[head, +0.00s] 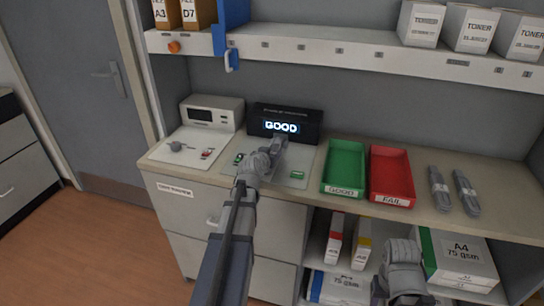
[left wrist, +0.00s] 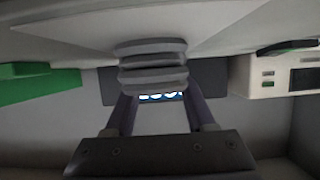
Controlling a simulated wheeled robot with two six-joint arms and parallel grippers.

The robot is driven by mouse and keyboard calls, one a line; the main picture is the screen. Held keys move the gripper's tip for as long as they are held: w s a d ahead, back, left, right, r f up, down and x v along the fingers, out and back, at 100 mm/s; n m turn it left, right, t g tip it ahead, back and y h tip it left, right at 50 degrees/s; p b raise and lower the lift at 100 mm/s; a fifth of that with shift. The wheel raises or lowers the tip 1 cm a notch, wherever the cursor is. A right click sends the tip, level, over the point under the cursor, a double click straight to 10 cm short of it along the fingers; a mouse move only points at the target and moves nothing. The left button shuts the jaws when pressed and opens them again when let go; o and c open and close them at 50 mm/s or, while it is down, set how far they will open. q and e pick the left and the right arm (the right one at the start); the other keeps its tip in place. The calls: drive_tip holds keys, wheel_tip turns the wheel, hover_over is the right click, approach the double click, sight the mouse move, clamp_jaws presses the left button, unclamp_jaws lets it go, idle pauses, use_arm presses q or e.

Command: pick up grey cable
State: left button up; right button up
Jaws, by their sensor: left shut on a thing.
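My left gripper (head: 279,143) is over the mat in front of the black box with the lit GOOD display (head: 287,126). In the left wrist view my left gripper (left wrist: 155,92) is shut on a ridged grey bundle, the grey cable (left wrist: 150,66). The fingers hide part of it. Two more grey cables, a left one (head: 439,190) and a right one (head: 466,192), lie bundled with pale bands on the counter at the right.
A green GOOD tray (head: 345,163) and a red FAIL tray (head: 391,172) stand on the counter, right of the pale mat (head: 268,175). A white device (head: 212,113) stands at the left. A shelf (head: 330,55) with toner boxes (head: 470,30) runs above. Paper boxes (head: 457,260) sit below.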

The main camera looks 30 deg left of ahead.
use_arm(q)
clamp_jaws()
drive_tip(key=shift+r, duration=0.1)
idle(0.4)
wheel_tip(320, 180, up, 18)
drive_tip(key=p, duration=1.8)
